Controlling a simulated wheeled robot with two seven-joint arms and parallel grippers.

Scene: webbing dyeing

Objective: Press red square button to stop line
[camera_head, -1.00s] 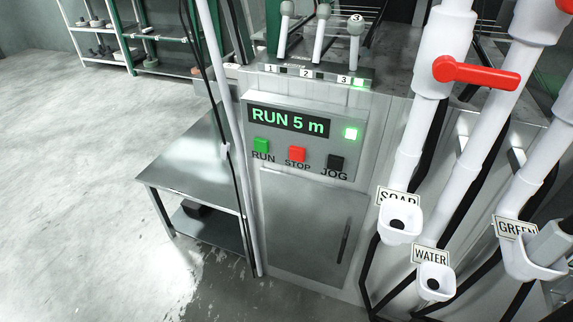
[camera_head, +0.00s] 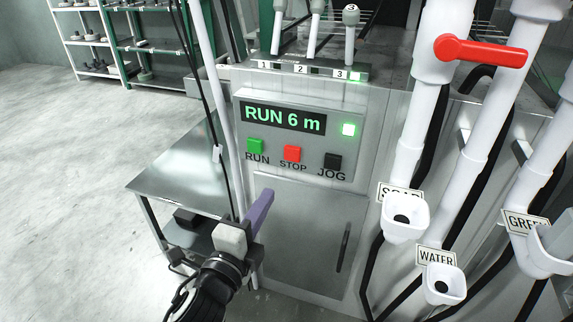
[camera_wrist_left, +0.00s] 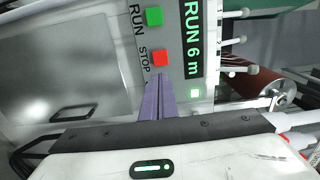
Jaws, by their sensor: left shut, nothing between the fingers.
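The red square STOP button (camera_head: 292,153) sits on the control panel (camera_head: 355,115), between the green RUN button (camera_head: 255,146) and the black JOG button (camera_head: 332,161). The panel display (camera_head: 284,117) reads "RUN 6 m", and a green lamp (camera_head: 348,129) is lit. My left gripper (camera_head: 267,194) is shut and empty, below and left of the STOP button, apart from it in the head view. In the left wrist view its purple fingers (camera_wrist_left: 158,88) point toward the red STOP button (camera_wrist_left: 160,58). The right gripper is not in view.
Below the panel is a cabinet door (camera_head: 305,235) with a dark handle. A metal table (camera_head: 180,175) stands left, and a white pole (camera_head: 226,120) rises beside the panel. White pipes with funnels (camera_head: 405,218) and a red valve handle (camera_head: 480,51) stand right.

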